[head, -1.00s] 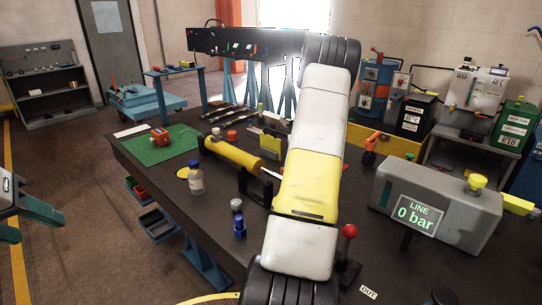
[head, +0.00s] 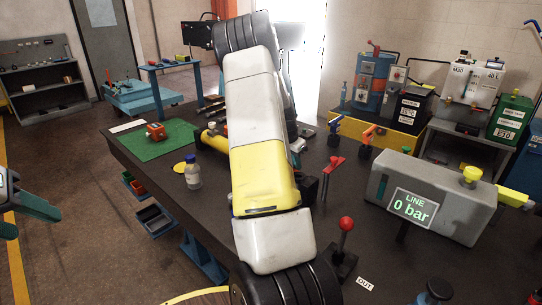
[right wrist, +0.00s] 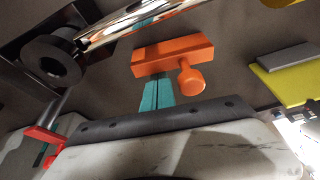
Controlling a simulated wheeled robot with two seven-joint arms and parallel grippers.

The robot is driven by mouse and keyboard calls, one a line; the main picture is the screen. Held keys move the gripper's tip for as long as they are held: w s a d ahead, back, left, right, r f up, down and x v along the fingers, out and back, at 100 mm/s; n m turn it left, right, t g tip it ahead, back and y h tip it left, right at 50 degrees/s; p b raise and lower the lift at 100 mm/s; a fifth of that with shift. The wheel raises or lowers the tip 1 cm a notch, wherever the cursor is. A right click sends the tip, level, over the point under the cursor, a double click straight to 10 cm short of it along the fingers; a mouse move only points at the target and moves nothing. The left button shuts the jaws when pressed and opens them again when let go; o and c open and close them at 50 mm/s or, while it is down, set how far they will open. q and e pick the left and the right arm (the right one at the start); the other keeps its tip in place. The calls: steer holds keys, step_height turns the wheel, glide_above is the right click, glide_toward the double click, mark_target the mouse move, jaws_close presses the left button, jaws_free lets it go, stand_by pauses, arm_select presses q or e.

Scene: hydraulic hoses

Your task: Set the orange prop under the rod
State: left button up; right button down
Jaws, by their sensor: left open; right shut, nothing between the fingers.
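The orange prop (right wrist: 172,56), a bar with a round knob, shows in the right wrist view just beyond the fingertips. The shiny rod (right wrist: 135,20), with a black eye end (right wrist: 52,62), runs beside it across the top left. They look apart, but I cannot tell whether the prop is partly under the rod. My right gripper (right wrist: 157,93) is shut and empty, its teal fingers pointing at the prop; touching is unclear. In the head view my right arm hides the rod and prop; part of the yellow cylinder (head: 211,138) shows. My left gripper (head: 32,206) is open at the left edge, off the table.
A grey line gauge block (head: 430,190) reading 0 bar and a red-knobbed lever (head: 345,232) stand right of my arm. A white bottle (head: 193,172) and green mat (head: 165,148) are left. A red piece (head: 333,163) stands beyond the arm.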

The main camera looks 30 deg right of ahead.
steer(key=a+m, duration=0.1)
steer(key=m+g, duration=0.1)
steer(key=shift+s+a+m, duration=0.2)
steer(key=shift+a+m, duration=0.2)
steer(key=m, duration=0.1)
steer(key=a+m, duration=0.1)
steer(key=shift+a+m+g, duration=0.25)
steer(key=shift+m+g, duration=0.05)
steer(key=shift+g, duration=0.1)
steer(key=shift+a+m+g, duration=0.3)
steer(key=shift+a+m, duration=0.25)
steer(key=shift+m, duration=0.45)
steer(key=shift+w+a, duration=0.15)
steer(key=shift+a, duration=0.3)
steer(key=shift+s+d, duration=0.3)
steer(key=shift+d, duration=0.15)
steer(key=s+d, duration=0.2)
steer(key=shift+d, duration=0.35)
steer(key=v, duration=1)
steer(key=shift+w, duration=0.35)
